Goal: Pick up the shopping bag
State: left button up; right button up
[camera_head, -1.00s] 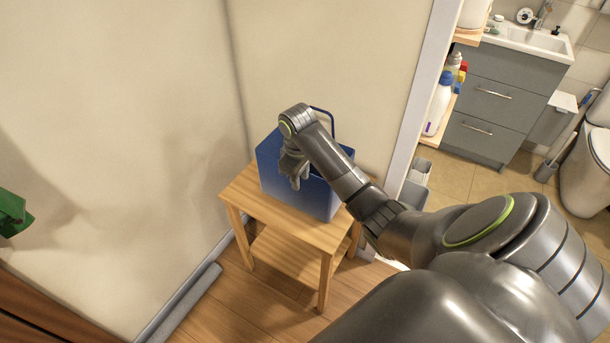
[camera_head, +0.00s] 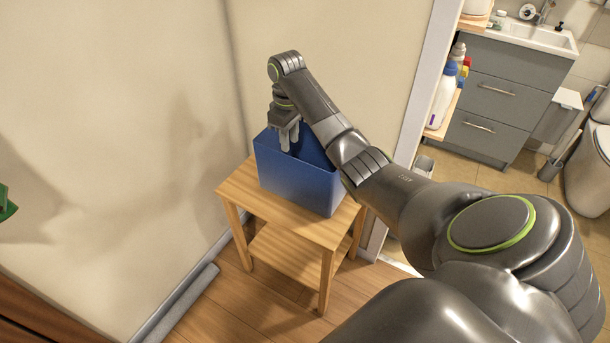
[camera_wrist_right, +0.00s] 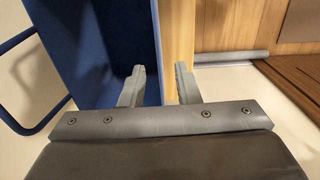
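The blue shopping bag (camera_head: 298,188) stands upright on a small wooden table. Its open top shows dark blue inside, and my right arm covers part of it. My right gripper (camera_head: 289,146) points down at the bag's top, fingers apart. In the right wrist view, the right gripper (camera_wrist_right: 160,84) is open, with the rim of the bag (camera_wrist_right: 140,30) lined up between its fingers. I cannot tell how far the fingers reach past the rim. The bag's blue loop handle (camera_wrist_right: 38,128) shows at the left of that view. My left gripper is not in view.
The wooden table (camera_head: 236,188) stands close to the wall, with a lower shelf. A grey roll-like strip (camera_head: 180,303) lies on the floor by the wall. A green object (camera_head: 6,204) shows at the left edge. A doorway to a bathroom with a grey cabinet (camera_head: 500,95) is at right.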

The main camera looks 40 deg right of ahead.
notch_tip(320, 180, down, 11)
jog(key=shift+w+f, duration=0.15)
jog(key=shift+f, duration=0.05)
jog(key=shift+d, duration=0.1)
grip_shut()
dwell(0.3)
